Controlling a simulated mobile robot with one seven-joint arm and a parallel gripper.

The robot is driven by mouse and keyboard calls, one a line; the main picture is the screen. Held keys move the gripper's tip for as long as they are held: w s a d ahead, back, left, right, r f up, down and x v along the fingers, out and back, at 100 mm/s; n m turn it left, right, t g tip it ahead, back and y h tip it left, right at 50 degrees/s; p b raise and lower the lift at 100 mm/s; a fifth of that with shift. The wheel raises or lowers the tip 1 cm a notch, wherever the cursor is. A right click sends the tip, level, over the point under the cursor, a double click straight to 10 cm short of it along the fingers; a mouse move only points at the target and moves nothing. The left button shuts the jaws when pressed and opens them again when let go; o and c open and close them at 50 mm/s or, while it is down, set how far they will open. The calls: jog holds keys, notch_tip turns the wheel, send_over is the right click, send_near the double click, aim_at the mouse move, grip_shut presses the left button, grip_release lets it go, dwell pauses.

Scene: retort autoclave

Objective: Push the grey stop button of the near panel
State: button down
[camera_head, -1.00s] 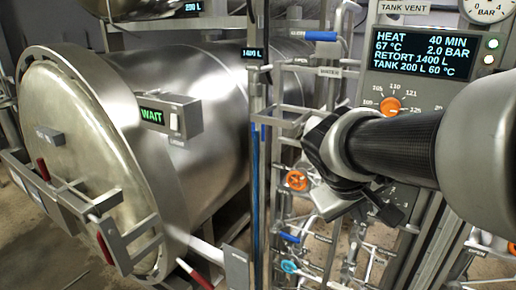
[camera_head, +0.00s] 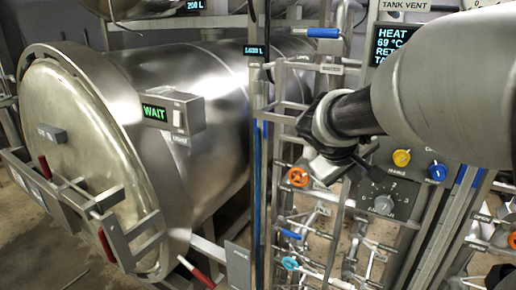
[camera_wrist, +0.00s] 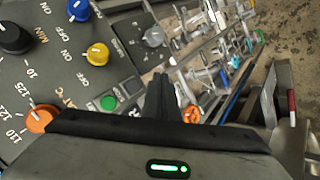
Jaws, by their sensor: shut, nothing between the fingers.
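The near panel (camera_head: 408,195) stands at the right in the head view, partly covered by my arm. In the wrist view the panel (camera_wrist: 60,70) fills the upper left. A grey square button (camera_wrist: 132,86) sits there beside a green round button (camera_wrist: 109,102); its label is not readable. My gripper (camera_head: 325,165) is at the panel's left side in the head view, where both buttons are hidden. In the wrist view my shut, empty gripper (camera_wrist: 160,85) points past the panel edge, just right of the grey button. I cannot tell whether it touches anything.
The panel carries a yellow knob (camera_head: 401,157), a blue knob (camera_head: 437,172) and a grey dial (camera_head: 384,205). An orange knob (camera_wrist: 42,118) shows in the wrist view. Pipes and an orange valve wheel (camera_head: 297,177) lie left of the panel. The retort (camera_head: 95,160) stands far left.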

jog(key=w+d, duration=0.3)
jog(key=w, duration=0.2)
jog(key=shift+w+d+p, duration=0.2)
jog(key=shift+d+p, duration=0.2)
dwell(1.8)
jog(key=shift+w+d, duration=0.2)
jog(key=shift+w, duration=0.15)
jog(key=shift+w+d, duration=0.4)
jog(key=shift+w, duration=0.15)
dwell(0.8)
dwell(0.3)
jog(key=shift+s+a+b, duration=0.6)
jog(key=shift+s+b, duration=0.1)
jog(key=shift+s, duration=0.2)
